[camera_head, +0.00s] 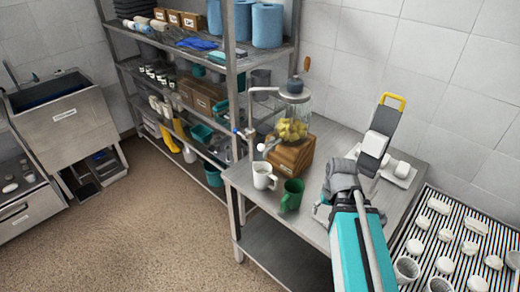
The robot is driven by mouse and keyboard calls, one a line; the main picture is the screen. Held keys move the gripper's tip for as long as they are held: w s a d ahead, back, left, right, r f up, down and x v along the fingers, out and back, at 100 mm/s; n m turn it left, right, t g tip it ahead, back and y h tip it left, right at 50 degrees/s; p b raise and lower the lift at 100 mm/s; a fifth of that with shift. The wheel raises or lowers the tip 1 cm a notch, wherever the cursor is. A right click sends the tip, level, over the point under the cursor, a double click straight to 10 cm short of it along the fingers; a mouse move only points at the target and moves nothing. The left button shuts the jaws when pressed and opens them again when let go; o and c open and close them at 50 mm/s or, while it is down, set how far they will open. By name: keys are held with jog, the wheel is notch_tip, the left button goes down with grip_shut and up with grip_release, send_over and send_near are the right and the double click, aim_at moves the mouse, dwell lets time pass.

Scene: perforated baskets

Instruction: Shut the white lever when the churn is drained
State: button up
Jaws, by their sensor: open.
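The churn (293,112) is a clear jar with a grey lid, standing on a wooden block (289,155) on the metal table. Yellow lumps fill its lower part; I cannot tell how much liquid is left. A small white knob, apparently the white lever (262,147), shows at its lower left; its exact setting is too small to read. A white mug (264,178) stands below it, its inside unclear. A green mug (291,195) stands to the right. My gripper (321,212) is open, partly hidden by my arm, right of the green mug and apart from the lever.
The metal table (245,188) has a clear strip at its left front. A dark panel with a yellow handle (393,101) and a white tray (401,176) are behind my arm. A slatted rack (430,235) with white pieces is at right. Shelving (231,100) stands behind left.

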jog(key=w+a+f+m+y+b, duration=0.2)
jog(key=w+a+y+b, duration=0.2)
jog(key=w+a, duration=0.15)
jog(key=m+t+y+b, duration=0.1)
jog(key=m+y+b, duration=0.4)
jog(key=y+b, duration=0.6)
send_near(261, 146)
jog(key=d+f+y+p, duration=0.2)
jog(key=d+f, duration=0.1)
jog(key=d, duration=0.1)
jog(key=shift+w+f, duration=0.15)
jog(key=shift+f, duration=0.05)
jog(key=a, duration=0.9)
jog(key=w+a, duration=0.1)
jog(key=a, duration=0.3)
jog(key=shift+a, duration=0.35)
grip_shut()
